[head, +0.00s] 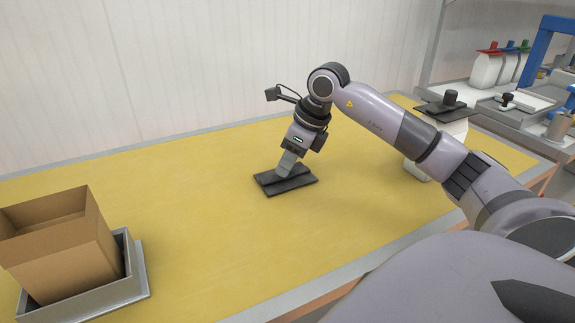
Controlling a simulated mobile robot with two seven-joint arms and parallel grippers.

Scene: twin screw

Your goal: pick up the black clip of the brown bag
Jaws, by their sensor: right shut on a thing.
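A flat black piece (304,181), which I take as the black clip, lies on the yellow table near the middle. My right gripper (284,172) reaches down to it from above, tilted, and is shut on it. The fingertips hide part of the piece, and I cannot tell whether it is clear of the table. The brown bag (62,252), box-like and open at the top, stands at the left in a grey tray (138,285), apart from the black piece. My left gripper is not in view.
A white container with a black top (447,103) stands at the right, partly behind my right arm. White bottles with coloured caps (487,68) stand on a bench at the far right. The yellow table (190,190) is clear between the tray and the black piece. A white wall runs behind.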

